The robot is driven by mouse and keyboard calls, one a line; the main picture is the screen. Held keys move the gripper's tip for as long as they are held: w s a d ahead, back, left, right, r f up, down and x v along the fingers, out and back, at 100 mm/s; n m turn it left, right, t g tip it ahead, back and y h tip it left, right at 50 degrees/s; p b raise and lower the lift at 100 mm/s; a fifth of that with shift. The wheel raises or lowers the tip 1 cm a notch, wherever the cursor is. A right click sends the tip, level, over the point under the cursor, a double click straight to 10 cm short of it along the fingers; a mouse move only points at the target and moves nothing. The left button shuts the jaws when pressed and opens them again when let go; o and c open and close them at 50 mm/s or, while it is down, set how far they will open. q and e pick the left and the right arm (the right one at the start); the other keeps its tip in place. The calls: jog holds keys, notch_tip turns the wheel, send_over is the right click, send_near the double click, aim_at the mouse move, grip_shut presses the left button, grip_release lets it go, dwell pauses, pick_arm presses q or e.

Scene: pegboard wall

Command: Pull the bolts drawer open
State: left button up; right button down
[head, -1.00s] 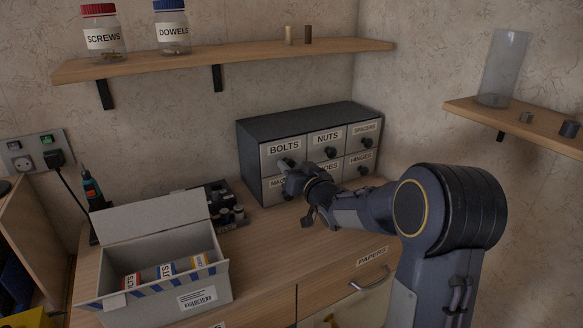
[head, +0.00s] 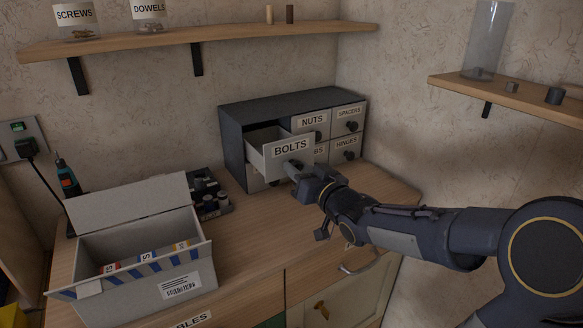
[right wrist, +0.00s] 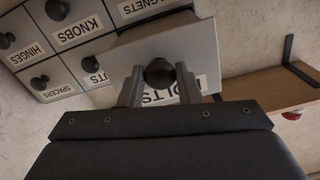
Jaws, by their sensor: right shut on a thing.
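The bolts drawer (head: 268,153) stands pulled out from the top left of the small dark cabinet (head: 232,150). Its light front carries the label BOLTS. My right gripper (head: 295,170) is at that front, shut on the drawer's dark round knob. In the right wrist view the knob (right wrist: 159,73) sits between the two fingers of the gripper (right wrist: 160,88), and the drawer front (right wrist: 198,50) is tilted in the picture. The inside of the drawer is mostly hidden by its front. My left gripper is not in view.
The nuts drawer (head: 312,122), spacers drawer (head: 349,113) and hinges drawer (head: 347,144) are shut. A wooden shelf (head: 200,40) runs above the cabinet.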

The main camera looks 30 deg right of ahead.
jog(key=c, duration=1.1)
grip_release()
jog(key=shift+o, duration=0.2)
jog(key=shift+s, duration=0.1)
jog(key=s, duration=0.7)
jog(key=shift+s, duration=0.3)
